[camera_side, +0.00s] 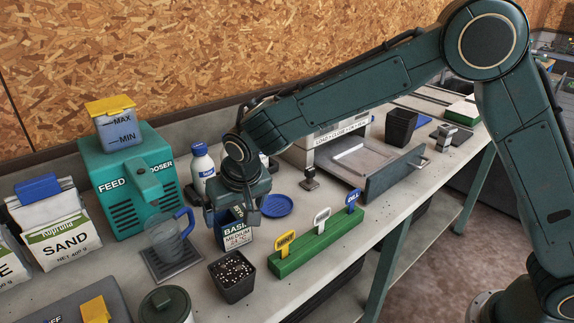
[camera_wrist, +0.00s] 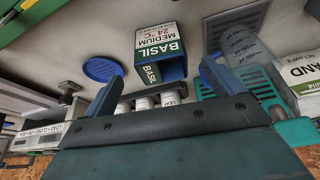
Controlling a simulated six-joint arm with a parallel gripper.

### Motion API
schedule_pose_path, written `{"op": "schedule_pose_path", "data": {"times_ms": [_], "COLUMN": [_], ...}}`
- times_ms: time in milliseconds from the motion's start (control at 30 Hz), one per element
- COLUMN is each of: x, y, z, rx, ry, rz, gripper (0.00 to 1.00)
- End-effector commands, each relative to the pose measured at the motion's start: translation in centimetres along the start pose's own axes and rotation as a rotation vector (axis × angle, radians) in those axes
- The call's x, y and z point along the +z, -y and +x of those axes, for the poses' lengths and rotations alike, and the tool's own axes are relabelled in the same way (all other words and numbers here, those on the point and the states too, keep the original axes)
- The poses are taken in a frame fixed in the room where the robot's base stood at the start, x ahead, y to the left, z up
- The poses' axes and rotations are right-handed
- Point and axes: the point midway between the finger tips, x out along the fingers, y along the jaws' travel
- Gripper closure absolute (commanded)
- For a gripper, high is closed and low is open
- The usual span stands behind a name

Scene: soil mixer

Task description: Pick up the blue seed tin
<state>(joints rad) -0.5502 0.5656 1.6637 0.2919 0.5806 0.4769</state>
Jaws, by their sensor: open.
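The blue seed tin (camera_side: 236,238), with a white label reading BASIL MEDIUM, stands upright on the bench. In the wrist view my gripper (camera_wrist: 161,72) has one blue-grey finger to each side of the tin, with gaps between. I cannot tell how far the fingers reach down beside it.
A black pot of speckled soil (camera_side: 232,290) stands in front of the tin. A green rack with tags (camera_side: 318,245) is to its right, a blue disc (camera_side: 277,206) behind right. A clear jug (camera_side: 170,245) is left; a white bottle (camera_side: 203,165) is behind.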

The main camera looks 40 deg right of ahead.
Motion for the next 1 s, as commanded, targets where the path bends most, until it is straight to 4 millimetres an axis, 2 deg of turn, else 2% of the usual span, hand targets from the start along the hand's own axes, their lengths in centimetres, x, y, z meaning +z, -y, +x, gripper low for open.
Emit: {"op": "schedule_pose_path", "data": {"times_ms": [100, 233, 667, 1000], "x": [0.1, 0.0, 0.0, 0.0], "y": [0.0, -0.1, 0.0, 0.1], "z": [1.9, 3.4, 4.5, 7.8], "rx": [0.001, 0.001, 0.000, 0.000], "ry": [0.003, 0.001, 0.000, 0.002], "rz": [0.000, 0.000, 0.000, -0.001], "gripper": [0.07, 0.07, 0.07, 0.07]}}
